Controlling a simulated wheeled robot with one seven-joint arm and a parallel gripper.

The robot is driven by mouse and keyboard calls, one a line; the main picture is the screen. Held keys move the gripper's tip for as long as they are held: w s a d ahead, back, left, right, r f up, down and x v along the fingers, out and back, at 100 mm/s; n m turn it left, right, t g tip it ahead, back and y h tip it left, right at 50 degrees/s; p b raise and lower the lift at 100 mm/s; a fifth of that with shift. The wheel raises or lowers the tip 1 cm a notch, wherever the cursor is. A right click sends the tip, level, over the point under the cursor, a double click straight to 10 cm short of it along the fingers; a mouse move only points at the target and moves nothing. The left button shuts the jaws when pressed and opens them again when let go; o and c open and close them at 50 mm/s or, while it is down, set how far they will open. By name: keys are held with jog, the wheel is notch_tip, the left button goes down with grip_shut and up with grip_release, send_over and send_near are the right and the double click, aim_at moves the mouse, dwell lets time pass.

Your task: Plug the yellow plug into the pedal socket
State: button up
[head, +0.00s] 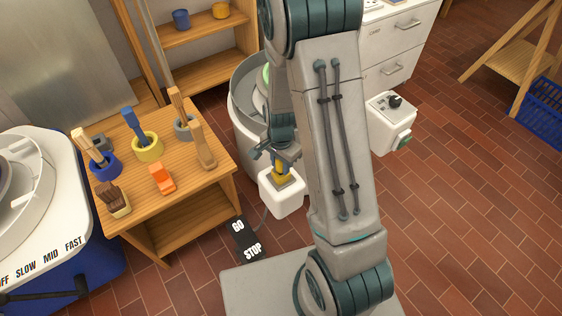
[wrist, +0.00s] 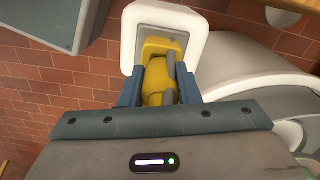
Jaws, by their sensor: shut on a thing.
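My gripper (head: 278,155) is shut on the yellow plug (head: 281,170), just above a white socket box (head: 283,198). In the wrist view the plug (wrist: 158,82) sits between the two blue fingers (wrist: 160,92). Its far end meets the recessed face of the white box (wrist: 196,38). How deep it sits in the socket is hidden by the plug and fingers. A dark pedal marked GO and STOP (head: 243,239) lies on the floor below the box, and a thin cable runs down towards it.
A wooden table (head: 215,178) with brushes and pots stands left of the box. A grey-white drum (head: 240,110) is behind it. Another white box with a black knob (head: 390,124) is to the right.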

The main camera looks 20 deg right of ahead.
jog(key=shift+f+b, duration=0.3)
jog(key=shift+f, duration=0.2)
jog(key=o, duration=1)
jog(key=shift+o, duration=0.2)
jog(key=shift+r, duration=0.1)
notch_tip(320, 180, up, 14)
jog(key=p, duration=0.4)
jog(key=shift+p, duration=0.3)
